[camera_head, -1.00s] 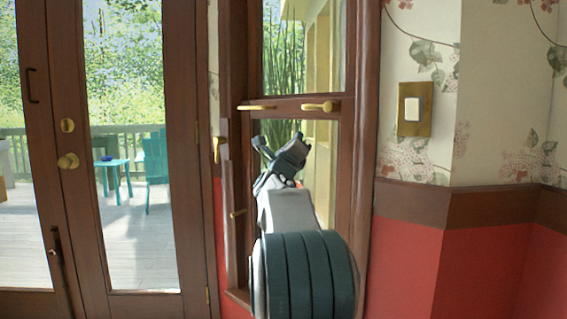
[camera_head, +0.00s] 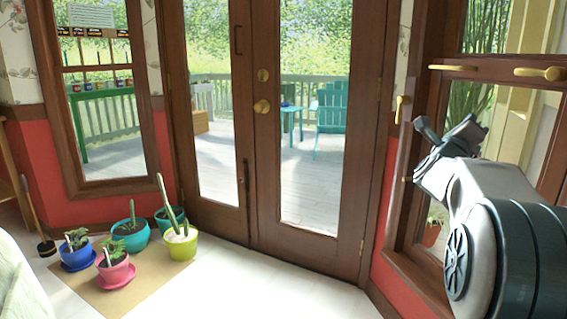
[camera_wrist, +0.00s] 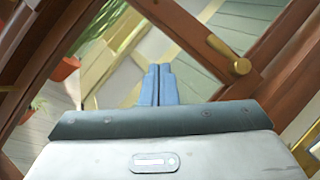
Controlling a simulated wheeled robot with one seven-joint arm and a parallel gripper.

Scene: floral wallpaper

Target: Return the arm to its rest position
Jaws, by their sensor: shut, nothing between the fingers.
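My gripper is shut, its two blue-grey fingertips (camera_wrist: 157,70) pressed together with nothing between them in the wrist view. In the head view my gripper (camera_head: 440,145) and grey arm are at the right edge, raised and stretched out in front of the window (camera_head: 404,225). The fingertips are hard to make out there. Behind the fingers, the wrist view shows brown window frame bars and a brass handle (camera_wrist: 242,67), apart from them.
Brown double glass doors (camera_head: 250,160) stand ahead, closed. Potted plants, including a green pot (camera_head: 182,246) and a pink pot (camera_head: 116,273), stand on a tan mat (camera_head: 160,272) at lower left. White floor (camera_head: 250,285) before the doors is clear. A red wall (camera_head: 400,292) lies below the window.

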